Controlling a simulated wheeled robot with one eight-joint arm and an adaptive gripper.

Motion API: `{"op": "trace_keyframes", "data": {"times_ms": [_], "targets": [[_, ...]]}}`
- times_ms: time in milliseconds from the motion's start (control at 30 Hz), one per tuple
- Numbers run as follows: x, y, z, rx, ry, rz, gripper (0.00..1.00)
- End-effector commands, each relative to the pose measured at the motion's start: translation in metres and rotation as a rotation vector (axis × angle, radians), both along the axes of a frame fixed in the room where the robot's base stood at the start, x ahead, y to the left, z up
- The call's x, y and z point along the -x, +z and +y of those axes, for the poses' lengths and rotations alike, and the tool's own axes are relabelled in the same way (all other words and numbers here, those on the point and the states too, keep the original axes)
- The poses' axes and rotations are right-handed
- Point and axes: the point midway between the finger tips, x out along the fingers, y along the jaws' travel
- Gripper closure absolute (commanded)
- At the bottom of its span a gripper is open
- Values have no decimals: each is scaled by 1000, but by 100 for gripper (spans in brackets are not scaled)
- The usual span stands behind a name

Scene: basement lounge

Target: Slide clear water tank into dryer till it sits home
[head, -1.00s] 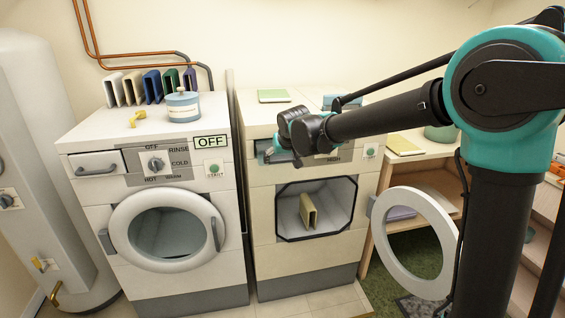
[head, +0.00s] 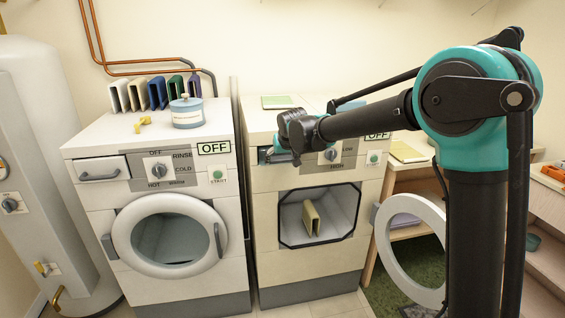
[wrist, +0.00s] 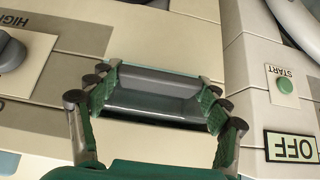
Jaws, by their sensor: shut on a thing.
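The cream dryer (head: 262,185) stands right of the washer, its round door (head: 385,232) swung open to the right. My gripper (head: 277,153) is at the slot in the upper left of the dryer's front. In the wrist view, which is upside down, my gripper (wrist: 160,92) is shut on the clear water tank (wrist: 150,105), a finger at each end. The tank is see-through with a grey strip along it. It lines up with the slot; how deep it sits I cannot tell. In the head view my gripper mostly hides it.
A tan upright piece (head: 312,218) stands in the dryer's open drum. The dryer's knob (head: 331,154) and START button (head: 374,158) are right of my gripper. The washer (head: 115,205) is close on the left. A wooden shelf unit (head: 425,176) stands right.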

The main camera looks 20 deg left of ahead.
Motion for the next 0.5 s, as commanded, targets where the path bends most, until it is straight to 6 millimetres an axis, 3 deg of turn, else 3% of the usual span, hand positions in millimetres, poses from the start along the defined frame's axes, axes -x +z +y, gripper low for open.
{"op": "trace_keyframes", "data": {"times_ms": [500], "targets": [[-21,0,13,-1,-1,-1,81]]}}
